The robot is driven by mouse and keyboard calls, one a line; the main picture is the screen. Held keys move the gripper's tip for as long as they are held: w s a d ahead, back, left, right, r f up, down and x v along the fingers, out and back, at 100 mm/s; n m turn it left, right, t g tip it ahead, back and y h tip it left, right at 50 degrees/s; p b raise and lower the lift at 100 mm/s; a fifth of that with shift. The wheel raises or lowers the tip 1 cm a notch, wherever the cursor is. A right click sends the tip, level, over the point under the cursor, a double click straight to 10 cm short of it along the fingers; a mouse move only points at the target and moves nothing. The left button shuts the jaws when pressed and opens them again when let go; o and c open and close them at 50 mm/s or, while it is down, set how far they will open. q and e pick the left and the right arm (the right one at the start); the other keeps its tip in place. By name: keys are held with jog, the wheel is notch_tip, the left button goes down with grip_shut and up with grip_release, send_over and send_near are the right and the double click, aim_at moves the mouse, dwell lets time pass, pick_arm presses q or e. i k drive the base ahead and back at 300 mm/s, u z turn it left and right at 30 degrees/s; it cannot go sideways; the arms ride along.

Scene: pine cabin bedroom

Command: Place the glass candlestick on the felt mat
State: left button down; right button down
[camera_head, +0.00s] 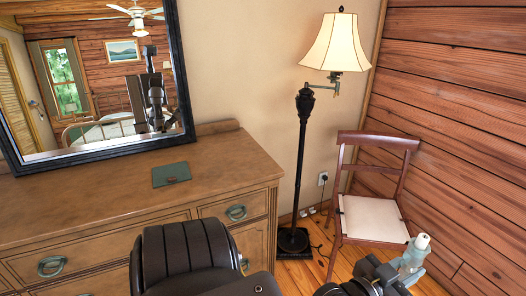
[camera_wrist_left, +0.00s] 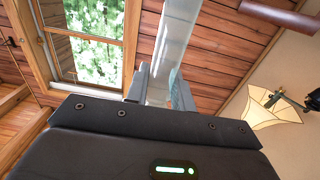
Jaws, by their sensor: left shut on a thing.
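The glass candlestick (camera_head: 414,255) is pale and translucent with a whitish top, and it leans to the right at the lower right of the head view. My left gripper (camera_head: 398,270) is shut on it, in front of the chair and well to the right of the dresser. In the left wrist view the candlestick (camera_wrist_left: 177,45) rises between the two fingers of the left gripper (camera_wrist_left: 160,90). The felt mat (camera_head: 171,174) is a flat grey-green piece on the dresser top, with a small dark mark near its front edge. My right gripper is not in view.
The wooden dresser (camera_head: 90,195) has clear top space around the mat. A black-framed mirror (camera_head: 110,70) stands at its back. A floor lamp (camera_head: 300,150) stands right of the dresser, beside a wooden chair (camera_head: 372,218) with a pale seat.

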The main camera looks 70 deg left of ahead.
aim_at(170, 171)
jog(key=k, duration=1.05)
jog(key=u, duration=1.2)
